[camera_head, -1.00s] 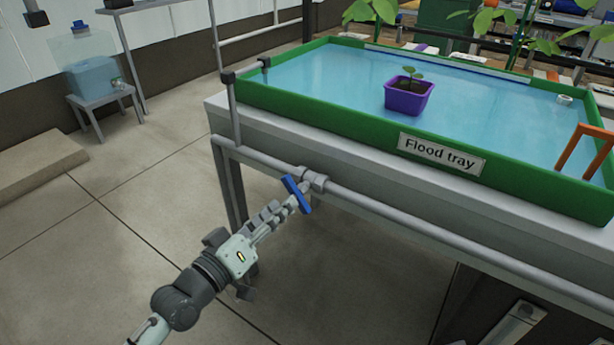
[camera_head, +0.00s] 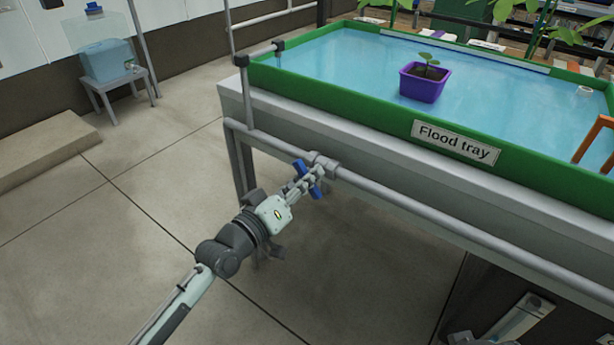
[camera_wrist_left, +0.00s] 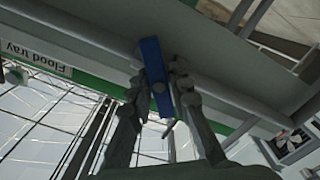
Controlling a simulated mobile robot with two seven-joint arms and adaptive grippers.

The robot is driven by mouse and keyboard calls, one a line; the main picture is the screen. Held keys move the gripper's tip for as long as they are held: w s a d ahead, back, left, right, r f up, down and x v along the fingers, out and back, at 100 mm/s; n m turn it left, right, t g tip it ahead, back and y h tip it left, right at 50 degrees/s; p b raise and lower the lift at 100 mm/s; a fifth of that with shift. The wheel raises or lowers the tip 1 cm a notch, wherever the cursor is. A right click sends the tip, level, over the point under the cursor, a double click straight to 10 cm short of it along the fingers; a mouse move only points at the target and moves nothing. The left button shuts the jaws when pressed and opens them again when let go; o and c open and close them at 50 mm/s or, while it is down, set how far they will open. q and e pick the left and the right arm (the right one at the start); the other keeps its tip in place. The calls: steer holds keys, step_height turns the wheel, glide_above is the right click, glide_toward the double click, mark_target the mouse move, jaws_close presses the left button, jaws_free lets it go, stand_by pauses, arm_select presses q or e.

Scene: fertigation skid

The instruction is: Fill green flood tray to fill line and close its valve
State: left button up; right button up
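The green flood tray (camera_head: 353,105) stands on a grey bench, with a "Flood tray" label (camera_head: 456,142) on its front wall. Clear blue water appears to cover its floor; I cannot make out the fill line or exact level. The blue valve handle (camera_head: 301,167) sits on the pipe below the tray's front left. My left gripper (camera_head: 306,183) is at this handle. In the left wrist view the blue handle (camera_wrist_left: 152,62) lies between the two fingers of my left gripper (camera_wrist_left: 158,84), which look closed in on its sides.
A purple pot (camera_head: 422,86) with a seedling stands in the tray. A grey pipe (camera_head: 400,206) runs along the bench front. A blue container (camera_head: 108,62) sits on a small stool at the back left.

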arm_select(q)
steer(key=shift+m, duration=0.3)
jaws_close()
arm_select(e)
steer(key=shift+w+r, duration=0.1)
arm_select(q)
steer(key=shift+p, duration=0.3)
steer(key=shift+r+m+p, duration=0.15)
steer(key=shift+m+p, duration=0.15)
steer(key=shift+m, duration=0.6)
steer(key=m+p, duration=0.1)
steer(key=m, duration=0.2)
steer(key=shift+d+m+p, duration=0.1)
steer(key=shift+m+p, duration=0.55)
steer(key=shift+m, duration=0.55)
arm_select(e)
step_height(320, 180, down, 8)
steer(key=shift+a+y, duration=0.2)
steer(key=shift+y, duration=0.1)
arm_select(q)
steer(key=o, duration=0.8)
jaws_free()
